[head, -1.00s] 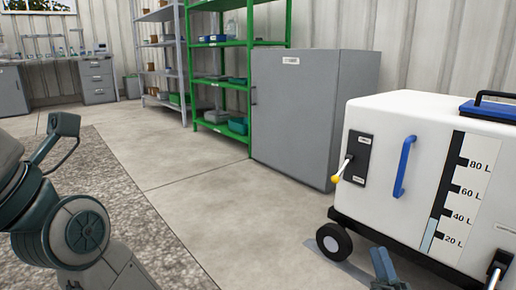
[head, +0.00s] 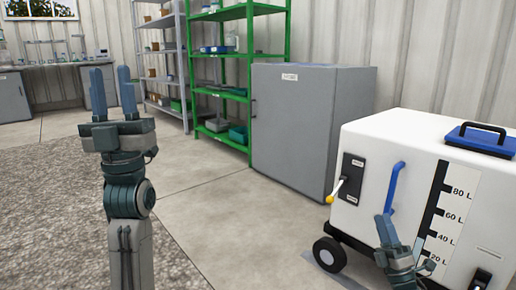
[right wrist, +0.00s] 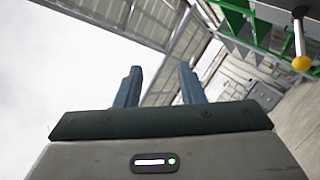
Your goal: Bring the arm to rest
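My left gripper (head: 112,82) stands upright on the left of the head view, fingers pointing up with a clear gap and nothing between them. My right gripper (head: 386,228) is low in front of the white wheeled tank (head: 375,140), below its blue side handle (head: 394,187). In the right wrist view its two fingers (right wrist: 158,84) are apart and empty. The tank has a lever with a yellow knob (head: 330,199), which also shows in the right wrist view (right wrist: 301,62). Whether the right gripper touches the tank cannot be told.
A grey cabinet (head: 300,125) stands behind the tank. Green shelving (head: 250,75) and grey shelving (head: 183,60) line the wall. A workbench (head: 50,68) is at the far left. The concrete floor (head: 215,215) between my arms is clear.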

